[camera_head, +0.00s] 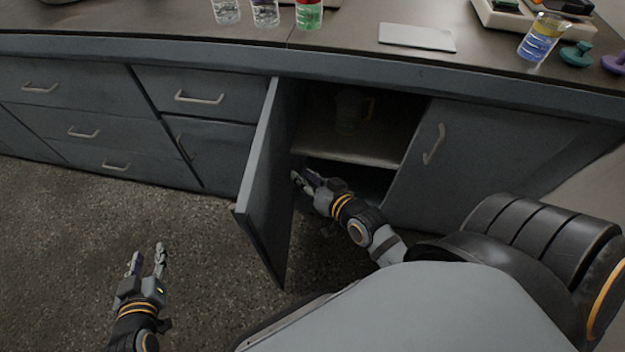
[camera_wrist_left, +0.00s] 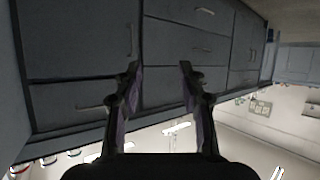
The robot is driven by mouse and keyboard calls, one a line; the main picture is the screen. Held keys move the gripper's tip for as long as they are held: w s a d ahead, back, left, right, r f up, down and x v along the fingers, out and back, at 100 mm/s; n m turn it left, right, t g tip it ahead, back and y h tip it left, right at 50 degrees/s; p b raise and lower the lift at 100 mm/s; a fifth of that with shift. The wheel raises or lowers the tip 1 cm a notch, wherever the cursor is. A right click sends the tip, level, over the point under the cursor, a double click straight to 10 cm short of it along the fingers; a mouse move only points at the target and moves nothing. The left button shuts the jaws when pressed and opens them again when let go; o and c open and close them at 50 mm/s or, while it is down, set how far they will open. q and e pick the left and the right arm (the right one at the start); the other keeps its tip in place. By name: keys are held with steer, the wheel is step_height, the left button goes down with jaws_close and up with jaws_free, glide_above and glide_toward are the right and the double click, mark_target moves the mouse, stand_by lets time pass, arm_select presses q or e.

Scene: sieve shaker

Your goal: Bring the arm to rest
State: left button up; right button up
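My left gripper (camera_head: 148,262) is low at the left of the head view, in front of the drawers and well clear of them. Its two fingers are apart with nothing between them, as the left wrist view (camera_wrist_left: 158,72) also shows. My right gripper (camera_head: 304,181) is at the open cabinet, beside the inner face of the cabinet door (camera_head: 262,180), below the shelf (camera_head: 345,145). Its fingers look apart and appear to hold nothing. I cannot tell if it touches the door.
The open door juts out between my two grippers. A dim jug (camera_head: 350,108) stands on the shelf. The countertop (camera_head: 350,55) carries beakers such as the red and green one (camera_head: 309,14), a grey plate (camera_head: 417,37) and a blue and yellow beaker (camera_head: 541,40). The floor at left is clear.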

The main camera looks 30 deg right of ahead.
steer(key=n, duration=0.2)
steer(key=s+d+f+n+g+h, duration=0.1)
steer(key=shift+s+n, duration=0.25)
steer(key=shift+n, duration=0.15)
